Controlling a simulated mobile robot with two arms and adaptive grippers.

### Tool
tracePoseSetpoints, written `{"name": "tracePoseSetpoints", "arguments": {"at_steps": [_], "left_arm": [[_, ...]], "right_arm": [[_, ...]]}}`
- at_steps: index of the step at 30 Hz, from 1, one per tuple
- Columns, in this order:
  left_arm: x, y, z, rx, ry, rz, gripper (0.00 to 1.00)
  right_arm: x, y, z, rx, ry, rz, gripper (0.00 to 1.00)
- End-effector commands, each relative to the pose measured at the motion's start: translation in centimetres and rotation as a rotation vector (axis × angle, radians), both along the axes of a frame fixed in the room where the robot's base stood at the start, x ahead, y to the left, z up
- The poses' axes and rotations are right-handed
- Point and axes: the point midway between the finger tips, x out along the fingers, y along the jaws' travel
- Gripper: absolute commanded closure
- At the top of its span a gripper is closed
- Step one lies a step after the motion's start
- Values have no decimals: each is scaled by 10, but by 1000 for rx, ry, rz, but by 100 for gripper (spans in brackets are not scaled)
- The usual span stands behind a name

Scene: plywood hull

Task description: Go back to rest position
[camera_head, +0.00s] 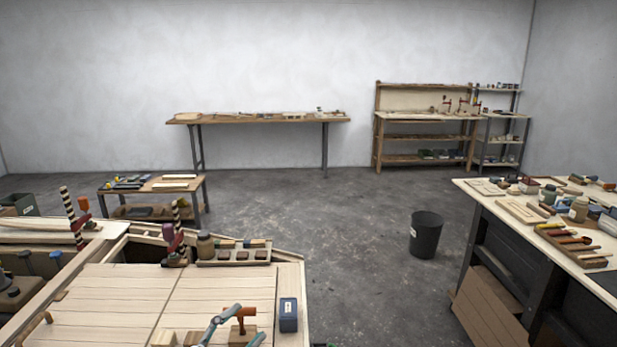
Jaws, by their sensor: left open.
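My left gripper (248,324) is at the bottom of the head view, over the front of the plywood deck (120,300). Its two grey-blue fingers are spread apart and open. A wooden block (240,338) with an orange-brown tool (239,314) on it shows between or just behind the fingers; I cannot tell if they touch. Nothing is seen clamped in the gripper. My right gripper cannot be made out.
A dark blue box (288,315) stands right of the gripper. A tray of blocks (234,256) and a jar (205,245) are at the deck's far edge. A black bin (426,234) stands on open floor. A cluttered workbench (490,197) is at right.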

Motion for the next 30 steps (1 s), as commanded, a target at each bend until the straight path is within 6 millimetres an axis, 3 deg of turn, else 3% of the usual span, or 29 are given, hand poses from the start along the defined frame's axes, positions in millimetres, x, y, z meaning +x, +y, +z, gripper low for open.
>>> {"name": "tracePoseSetpoints", "arguments": {"at_steps": [2, 5, 8, 13, 15, 19, 27, 30], "left_arm": [[-1, 18, 3, -127, 35, 153, 43], [-5, 49, -10, -236, 128, 361, 43], [-18, 81, -41, -297, 282, 562, 43], [-70, 116, -117, -297, 657, 825, 43], [-100, 120, -147, -266, 824, 885, 43], [-154, 116, -186, -199, 1087, 921, 43], [-245, 93, -221, -69, 1477, 854, 43], [-266, 86, -232, -31, 1569, 815, 43]], "right_arm": [[0, 0, 0, 0, 0, 0, 60], [0, 0, 0, 0, 0, 0, 60], [0, 0, 0, 0, 0, 0, 60], [0, 0, 0, 0, 0, 0, 60], [0, 0, 0, 0, 0, 0, 60], [0, 0, 0, 0, 0, 0, 60], [0, 0, 0, 0, 0, 0, 60], [0, 0, 0, 0, 0, 1, 60]]}}
